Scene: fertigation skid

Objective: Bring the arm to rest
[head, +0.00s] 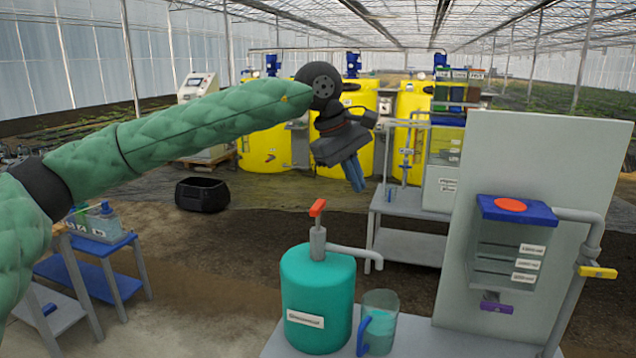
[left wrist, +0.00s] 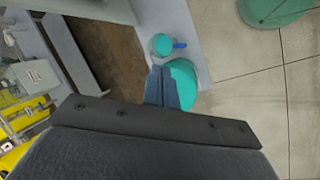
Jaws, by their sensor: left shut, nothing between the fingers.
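My left arm reaches in from the left in the head view, in a green quilted sleeve. My left gripper (head: 357,174) hangs in the air above and behind the bench, its blue fingers pointing down, shut and empty. It also shows in the left wrist view (left wrist: 162,88), where its fingers overlap part of the teal tank. The teal tank (head: 317,300) with a red-handled pump stands on the grey bench below. A clear jug (head: 380,318) with a blue handle and teal liquid stands to its right, below the spout. My right gripper is not in view.
A grey panel (head: 545,180) with a blue-topped clear tank (head: 513,250) and a pipe with a yellow valve (head: 598,271) stands at the right. Yellow tanks (head: 262,140) are at the back. A black tub (head: 202,195) sits on the floor. A small blue-topped table (head: 98,247) is at left.

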